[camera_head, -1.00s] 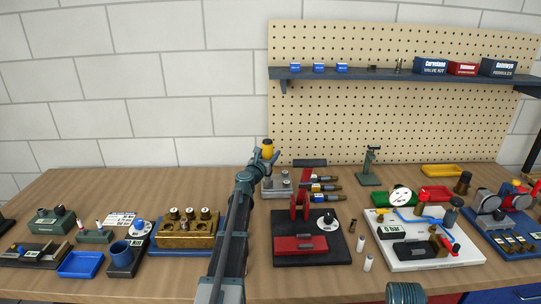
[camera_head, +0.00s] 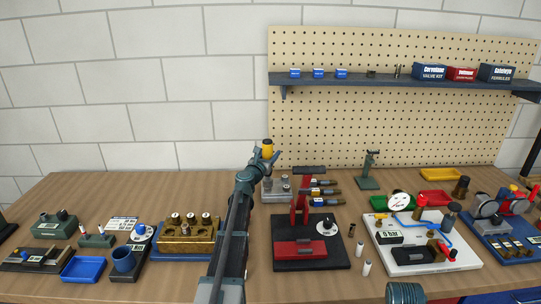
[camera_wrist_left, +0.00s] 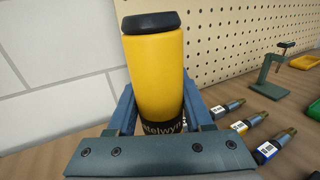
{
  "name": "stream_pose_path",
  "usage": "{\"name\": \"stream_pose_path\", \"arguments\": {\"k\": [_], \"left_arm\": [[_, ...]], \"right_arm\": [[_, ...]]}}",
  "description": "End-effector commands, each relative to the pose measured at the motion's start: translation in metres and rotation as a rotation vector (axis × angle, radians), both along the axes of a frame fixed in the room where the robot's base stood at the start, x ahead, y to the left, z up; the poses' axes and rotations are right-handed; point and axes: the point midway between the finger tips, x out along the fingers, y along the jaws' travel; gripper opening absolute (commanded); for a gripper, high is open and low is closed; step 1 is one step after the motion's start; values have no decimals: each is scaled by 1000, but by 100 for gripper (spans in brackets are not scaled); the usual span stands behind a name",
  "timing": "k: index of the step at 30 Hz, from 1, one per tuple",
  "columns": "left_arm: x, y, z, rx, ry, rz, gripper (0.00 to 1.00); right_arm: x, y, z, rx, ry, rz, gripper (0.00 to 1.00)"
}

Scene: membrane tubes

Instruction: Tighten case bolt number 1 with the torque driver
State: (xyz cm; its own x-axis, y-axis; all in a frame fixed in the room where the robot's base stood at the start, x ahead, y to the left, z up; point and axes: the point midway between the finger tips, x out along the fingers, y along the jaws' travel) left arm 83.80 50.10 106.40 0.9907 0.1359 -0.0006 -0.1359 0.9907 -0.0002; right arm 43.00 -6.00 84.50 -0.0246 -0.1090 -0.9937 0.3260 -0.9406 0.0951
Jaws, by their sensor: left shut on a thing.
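My left gripper (camera_head: 265,157) is shut on a yellow cylindrical handle with a black end cap, which I take to be the torque driver (camera_head: 267,148). It is held upright above the bench, left of the pegboard's middle. In the left wrist view the driver (camera_wrist_left: 157,75) stands between the jaws, with a dark lettered band at its lower end; its tip is hidden. The brass case (camera_head: 185,245) sits on a blue base at left, with several bolts on top; I cannot read which is number 1. The driver is apart from the case. My right gripper is not in view.
A red press on a black base (camera_head: 310,264) stands right of my left arm. Several dark cylinders with brass ends (camera_head: 325,193) lie behind it. A white gauge board (camera_head: 460,262) is at right.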

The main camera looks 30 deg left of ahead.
Motion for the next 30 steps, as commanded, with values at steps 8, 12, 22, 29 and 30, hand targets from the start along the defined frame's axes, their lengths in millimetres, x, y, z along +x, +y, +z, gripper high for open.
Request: {"name": "stream_pose_path", "arguments": {"k": [8, 12, 22, 29, 30], "left_arm": [[0, 0, 25, -1, 0, 0, 0], [0, 0, 35, -1, 0, 0, 0], [0, 0, 36, -1, 0, 0, 0], [0, 0, 39, -1, 0, 0, 0], [0, 0, 40, -1, 0, 0, 0]], "right_arm": [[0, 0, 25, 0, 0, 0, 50], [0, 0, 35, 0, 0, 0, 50], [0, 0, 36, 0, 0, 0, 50], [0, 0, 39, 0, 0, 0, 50], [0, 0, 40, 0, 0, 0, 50]]}}
